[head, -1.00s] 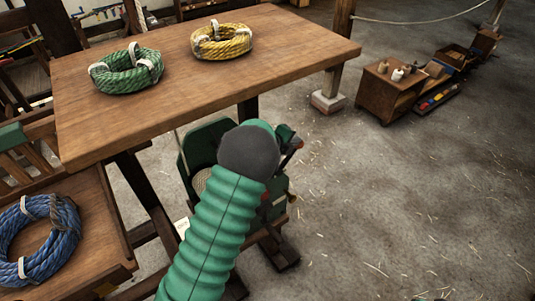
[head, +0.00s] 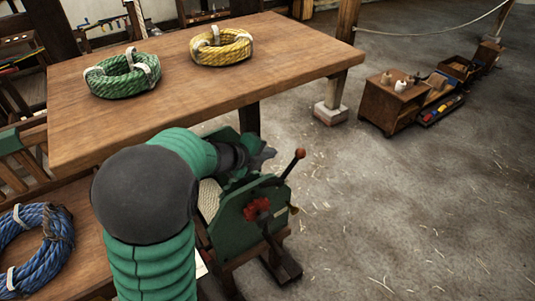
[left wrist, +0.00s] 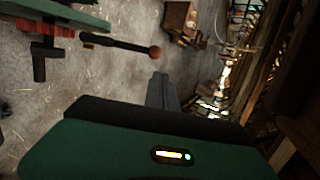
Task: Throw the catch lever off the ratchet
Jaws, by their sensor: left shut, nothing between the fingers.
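A green winch (head: 238,222) with a coil of pale rope stands beside the table. A red toothed ratchet part (head: 257,208) is on its side plate. A dark lever with a red knob (head: 299,153) rises slantwise from the plate's top; it also shows in the left wrist view as a dark rod with a red ball end (left wrist: 155,53). My left gripper (head: 264,155) is shut and empty, above the winch and to the left of the knob. In the left wrist view the shut fingers (left wrist: 162,92) are apart from the knob. My right gripper is out of view.
The wooden table (head: 310,75) with a green rope coil (head: 122,75) and a yellow rope coil (head: 222,48) stands just behind my arm. A blue rope coil (head: 38,245) lies on a lower bench. Open floor (head: 420,200) lies to the right.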

